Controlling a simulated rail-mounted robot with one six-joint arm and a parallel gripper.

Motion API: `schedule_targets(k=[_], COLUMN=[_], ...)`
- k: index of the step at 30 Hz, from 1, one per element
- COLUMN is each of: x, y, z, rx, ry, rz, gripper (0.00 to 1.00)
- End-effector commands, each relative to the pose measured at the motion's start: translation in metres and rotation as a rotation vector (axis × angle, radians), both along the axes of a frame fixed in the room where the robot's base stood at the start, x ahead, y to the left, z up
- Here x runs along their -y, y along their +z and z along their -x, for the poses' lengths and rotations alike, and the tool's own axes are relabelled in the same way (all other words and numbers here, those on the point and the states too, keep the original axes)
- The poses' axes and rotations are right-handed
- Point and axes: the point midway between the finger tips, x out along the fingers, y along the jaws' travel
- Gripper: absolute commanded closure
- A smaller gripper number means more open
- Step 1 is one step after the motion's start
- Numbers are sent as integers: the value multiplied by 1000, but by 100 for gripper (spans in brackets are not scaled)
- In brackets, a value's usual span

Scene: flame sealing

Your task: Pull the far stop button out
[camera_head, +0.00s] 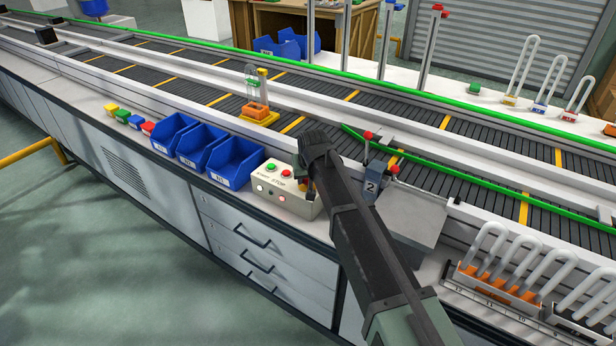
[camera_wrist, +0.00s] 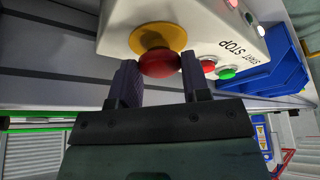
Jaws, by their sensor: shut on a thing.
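The stop button (camera_wrist: 158,63) is a red mushroom head on a yellow round base (camera_wrist: 157,38), mounted on the side of a pale control box (camera_wrist: 195,20). In the wrist view my gripper (camera_wrist: 157,80) has one dark finger on each side of the red head and is shut on it. In the head view the control box (camera_head: 290,196) stands on the bench front, right of the blue bins. There my gripper (camera_head: 305,180) reaches its right end and mostly hides the mushroom button. Whether the button is in or out cannot be told.
The box also carries a small green button (camera_head: 270,166), a small red button (camera_head: 286,172) and lamps. Blue bins (camera_head: 235,162) stand left. A post marked 2 with red knobs (camera_head: 370,187) stands close right of my arm. The conveyor (camera_head: 330,118) runs behind.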

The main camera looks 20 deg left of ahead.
Motion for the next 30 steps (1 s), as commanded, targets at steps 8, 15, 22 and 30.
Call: schedule_targets(k=[8, 15, 22, 30], x=[0, 0, 0, 5], y=[13, 13, 13, 41], z=[0, 0, 0, 8], rx=[1, 1, 0, 0], ry=[0, 0, 0, 0], rz=[-1, -1, 0, 0], gripper=[100, 35, 31, 31])
